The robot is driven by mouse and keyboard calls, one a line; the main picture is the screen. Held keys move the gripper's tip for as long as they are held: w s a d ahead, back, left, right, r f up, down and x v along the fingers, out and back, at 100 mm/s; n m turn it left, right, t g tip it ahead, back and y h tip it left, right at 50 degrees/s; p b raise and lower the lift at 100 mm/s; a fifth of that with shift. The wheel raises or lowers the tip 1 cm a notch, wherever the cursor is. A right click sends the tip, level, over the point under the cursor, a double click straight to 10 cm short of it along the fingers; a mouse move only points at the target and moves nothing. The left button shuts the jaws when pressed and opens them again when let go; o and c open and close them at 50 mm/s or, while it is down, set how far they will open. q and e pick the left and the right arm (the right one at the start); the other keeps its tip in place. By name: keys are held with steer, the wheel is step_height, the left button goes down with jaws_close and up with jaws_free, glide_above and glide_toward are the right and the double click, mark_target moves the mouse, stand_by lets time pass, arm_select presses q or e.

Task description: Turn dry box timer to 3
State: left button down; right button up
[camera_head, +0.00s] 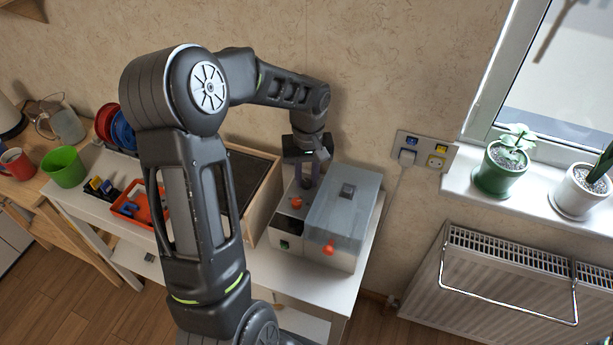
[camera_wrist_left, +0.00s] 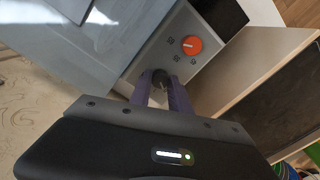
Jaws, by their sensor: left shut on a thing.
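The dry box (camera_head: 342,215) stands on the white table, with a grey see-through lid and a lighter control panel (camera_head: 286,222) along its left side. An orange knob (camera_head: 296,202) with a white pointer line sits on the panel; it also shows in the left wrist view (camera_wrist_left: 191,45) with small dark marks around it, too small to read. My left gripper (camera_head: 307,182) reaches down to the panel's far end. In the left wrist view its purple fingers (camera_wrist_left: 160,95) are shut on a dark knob (camera_wrist_left: 160,77), which they partly hide. My right gripper is out of view.
A wall socket plate (camera_head: 425,150) is right of the box.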

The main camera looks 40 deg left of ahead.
arm_select(q)
steer(key=shift+m, duration=0.3)
steer(key=m+b, duration=0.1)
steer(key=m, duration=0.4)
steer(key=m+b, duration=0.1)
steer(key=m, duration=1.1)
steer(key=shift+m, duration=0.3)
steer(key=m, duration=0.5)
steer(key=shift+m+p, duration=0.35)
steer(key=shift+m, duration=0.05)
steer(key=c, duration=1.2)
jaws_free()
